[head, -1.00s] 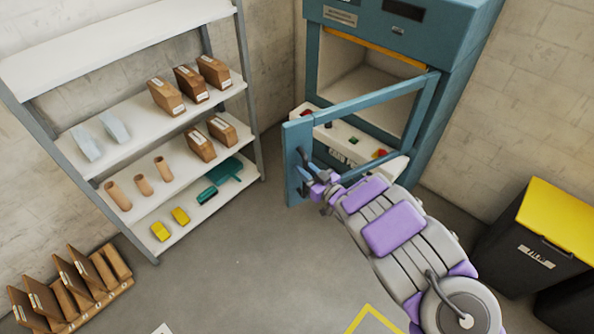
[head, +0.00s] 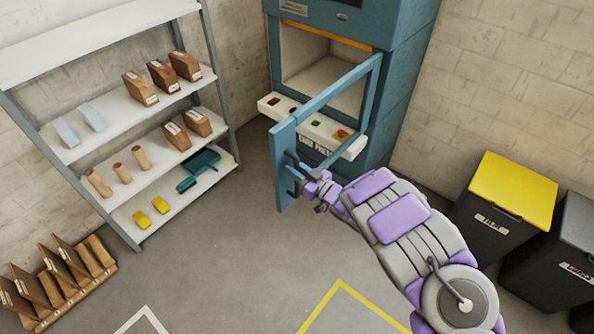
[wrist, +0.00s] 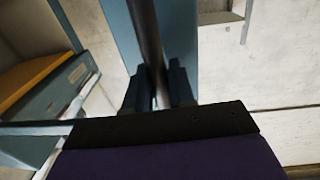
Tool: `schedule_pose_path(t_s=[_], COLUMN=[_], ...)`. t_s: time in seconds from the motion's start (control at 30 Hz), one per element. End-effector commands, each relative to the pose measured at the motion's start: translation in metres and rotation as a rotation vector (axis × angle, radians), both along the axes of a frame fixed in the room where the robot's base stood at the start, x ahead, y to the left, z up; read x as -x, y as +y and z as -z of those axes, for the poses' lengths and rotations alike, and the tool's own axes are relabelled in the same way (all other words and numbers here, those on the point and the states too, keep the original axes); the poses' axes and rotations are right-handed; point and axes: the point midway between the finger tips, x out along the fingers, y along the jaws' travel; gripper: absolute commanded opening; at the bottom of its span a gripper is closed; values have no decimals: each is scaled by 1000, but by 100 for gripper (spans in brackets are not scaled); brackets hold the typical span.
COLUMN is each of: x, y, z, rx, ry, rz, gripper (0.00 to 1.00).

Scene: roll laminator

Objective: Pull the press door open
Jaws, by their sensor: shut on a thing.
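The press (head: 400,75) is a tall teal cabinet at the back centre in the head view. Its door (head: 284,165) is a teal frame standing open, swung out toward me, with the pale chamber (head: 310,60) visible behind it. A dark bar handle (head: 293,160) runs along the door's outer stile. My gripper (head: 301,181) is at this handle. In the wrist view my gripper's two dark fingers (wrist: 159,85) are shut around the handle bar (wrist: 148,35), one on each side.
A control panel (head: 312,125) with coloured buttons juts out below the chamber. A metal shelf (head: 130,105) with boxes stands left. A yellow-lidded bin (head: 512,190) and a grey-lidded bin (head: 578,222) stand right. The floor (head: 225,255) in front is clear.

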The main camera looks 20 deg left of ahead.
Motion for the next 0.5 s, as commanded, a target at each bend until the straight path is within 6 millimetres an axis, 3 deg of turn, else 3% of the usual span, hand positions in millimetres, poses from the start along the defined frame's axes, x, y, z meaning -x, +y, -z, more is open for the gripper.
schedule_pose_path(t_s=[0.43,0.47,0.5], x=[-3,-3,-3], y=[-10,-10,-10], z=[-6,-6,-5], rx=[-11,-11,-10], ry=[-5,-4,-3], rz=[6,6,6], gripper=[0,26,30])
